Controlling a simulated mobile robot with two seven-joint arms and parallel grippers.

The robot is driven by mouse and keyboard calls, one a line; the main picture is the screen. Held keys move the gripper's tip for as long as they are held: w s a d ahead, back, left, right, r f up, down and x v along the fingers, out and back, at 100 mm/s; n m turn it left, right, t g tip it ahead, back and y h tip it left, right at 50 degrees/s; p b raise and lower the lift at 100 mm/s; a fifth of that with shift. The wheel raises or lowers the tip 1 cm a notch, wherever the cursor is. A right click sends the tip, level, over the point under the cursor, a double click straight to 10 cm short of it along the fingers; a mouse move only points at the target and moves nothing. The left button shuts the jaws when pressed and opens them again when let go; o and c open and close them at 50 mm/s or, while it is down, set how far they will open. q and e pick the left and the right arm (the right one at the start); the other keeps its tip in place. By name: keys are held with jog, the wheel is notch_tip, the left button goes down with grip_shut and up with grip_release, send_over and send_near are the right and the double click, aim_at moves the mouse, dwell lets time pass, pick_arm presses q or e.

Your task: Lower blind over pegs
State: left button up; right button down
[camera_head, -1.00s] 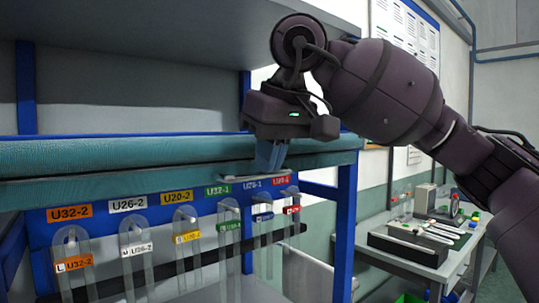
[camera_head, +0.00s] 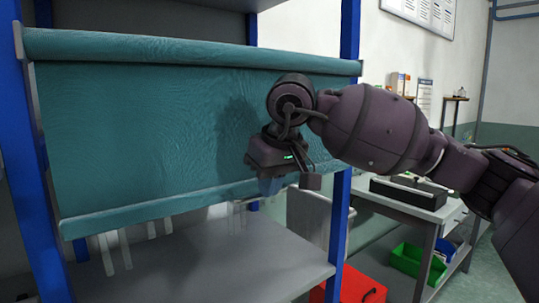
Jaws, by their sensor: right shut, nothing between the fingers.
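The teal blind (camera_head: 140,130) hangs unrolled from its roller (camera_head: 190,48) across the blue-framed rack. Its bottom bar (camera_head: 150,210) is a little tilted in the picture, lower at the left. The blind covers the pegs' labels and upper parts. Only the lower ends of several clear hanging tubes (camera_head: 124,248) show below the bar. My right gripper (camera_head: 270,186) is in front of the blind's lower right part, pointing down near the bar, shut and empty. Whether its fingertips touch the bar cannot be told. My left gripper is not in view.
A grey shelf (camera_head: 210,262) lies below the blind, with bare room on it. Blue posts (camera_head: 345,120) stand at both sides. At the right are a side table with a dark tray (camera_head: 408,192), a green bin (camera_head: 412,262) and a red bin (camera_head: 362,285).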

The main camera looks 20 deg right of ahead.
pick_arm(q)
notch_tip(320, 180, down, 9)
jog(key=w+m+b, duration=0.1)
jog(key=b, duration=1.1)
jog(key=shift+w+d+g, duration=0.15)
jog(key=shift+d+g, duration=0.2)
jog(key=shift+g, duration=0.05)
pick_arm(e)
notch_tip(320, 180, down, 33)
jog(key=shift+w, duration=0.15)
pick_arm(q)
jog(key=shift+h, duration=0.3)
pick_arm(e)
jog(key=shift+f, duration=0.2)
jog(key=shift+r, duration=0.1)
